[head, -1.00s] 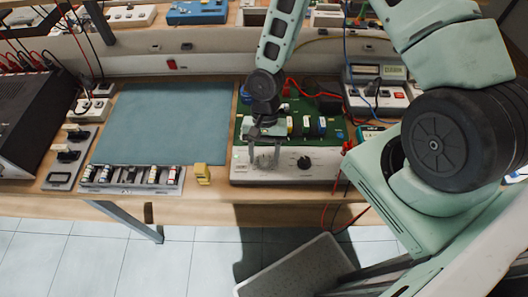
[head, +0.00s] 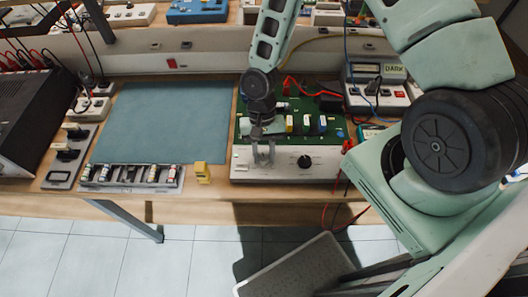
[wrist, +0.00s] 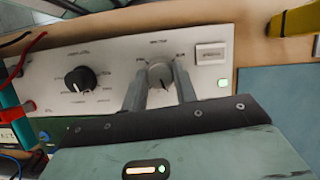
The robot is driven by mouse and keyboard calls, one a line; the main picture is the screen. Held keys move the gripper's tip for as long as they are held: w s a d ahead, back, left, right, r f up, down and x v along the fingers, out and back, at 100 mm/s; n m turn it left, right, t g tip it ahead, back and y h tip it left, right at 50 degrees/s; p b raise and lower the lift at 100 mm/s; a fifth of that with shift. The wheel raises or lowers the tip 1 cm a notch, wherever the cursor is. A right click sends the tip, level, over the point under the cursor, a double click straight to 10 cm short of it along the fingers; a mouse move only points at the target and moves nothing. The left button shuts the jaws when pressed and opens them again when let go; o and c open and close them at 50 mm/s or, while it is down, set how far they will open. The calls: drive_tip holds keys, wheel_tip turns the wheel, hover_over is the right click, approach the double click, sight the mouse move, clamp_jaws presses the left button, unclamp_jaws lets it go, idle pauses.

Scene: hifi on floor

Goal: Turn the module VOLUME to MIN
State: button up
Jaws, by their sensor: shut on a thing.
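The module (head: 240,165) is a white front panel with a green circuit board (head: 335,131) behind it, at the front edge of the bench. My gripper (head: 264,160) points down at the panel's left part. In the wrist view my gripper (wrist: 160,92) is shut on a grey knob (wrist: 160,74), one finger on each side. A black knob (wrist: 80,79) stands free beside it; it also shows in the head view (head: 305,161). The panel print is too small to read, so I cannot tell which knob is VOLUME. A lit green lamp (wrist: 223,83) is near a white labelled button (wrist: 210,53).
A blue-grey mat (head: 165,115) is clear. A meter unit (head: 380,85) with a display showing DARK stands at the back right. Red leads hang near the module's right end.

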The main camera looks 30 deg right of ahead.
drive_tip(key=n+h+b, duration=0.1)
drive_tip(key=n, duration=0.2)
drive_tip(key=n+h+b, duration=0.1)
drive_tip(key=n, duration=0.3)
drive_tip(key=shift+w+a+h, duration=0.1)
drive_tip(key=shift+a+h, duration=0.1)
drive_tip(key=shift+h, duration=0.2)
drive_tip(key=n+h+b, duration=0.1)
drive_tip(key=n, duration=0.2)
drive_tip(key=n+t+h+b, duration=0.1)
drive_tip(key=n, duration=0.2)
drive_tip(key=shift+a+n, duration=0.15)
drive_tip(key=shift+n, duration=0.15)
drive_tip(key=n+t+b, duration=0.1)
drive_tip(key=n, duration=0.1)
drive_tip(key=n+h+b, duration=0.1)
drive_tip(key=n+b, duration=0.1)
drive_tip(key=n, duration=0.1)
drive_tip(key=shift+s+f+t, duration=0.1)
drive_tip(key=shift+s+t, duration=0.1)
drive_tip(key=shift+t, duration=0.2)
drive_tip(key=shift+s+n+t+b, duration=0.1)
drive_tip(key=shift+n+t+b, duration=0.45)
drive_tip(key=shift+n, duration=0.65)
drive_tip(key=shift+n+t+b, duration=0.35)
drive_tip(key=shift+n+b, duration=0.4)
drive_tip(key=shift+n, duration=0.45)
drive_tip(key=o, duration=1)
drive_tip(key=shift+c, duration=0.2)
